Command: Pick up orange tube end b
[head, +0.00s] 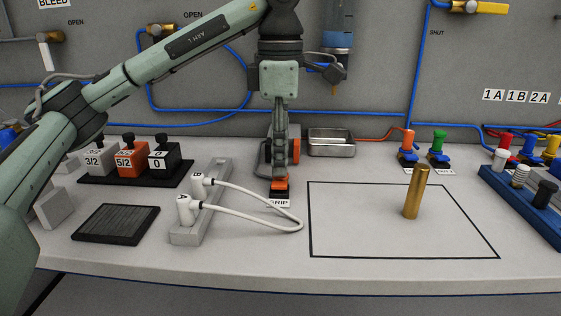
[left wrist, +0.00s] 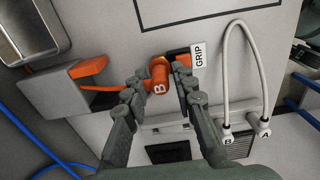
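The orange tube end b (left wrist: 158,82), marked with a white B, stands between the fingers of my left gripper (left wrist: 160,80) in the left wrist view. A finger is on each side of it. The left finger is close to it or touching, and a small gap seems to show at the right finger. My left gripper (head: 280,175) points down in the head view, seen edge-on, and hides the tube end there. A short orange tube (left wrist: 102,88) runs beside it from a grey block (left wrist: 60,92). My right gripper is not in view.
A black-and-orange piece with a GRIP label (head: 279,203) lies just in front of the gripper. A white tube loop (head: 250,205) with ends A and B sits on a grey holder (head: 187,236). A metal tray (head: 331,142) is behind. A brass cylinder (head: 416,193) stands in the outlined area.

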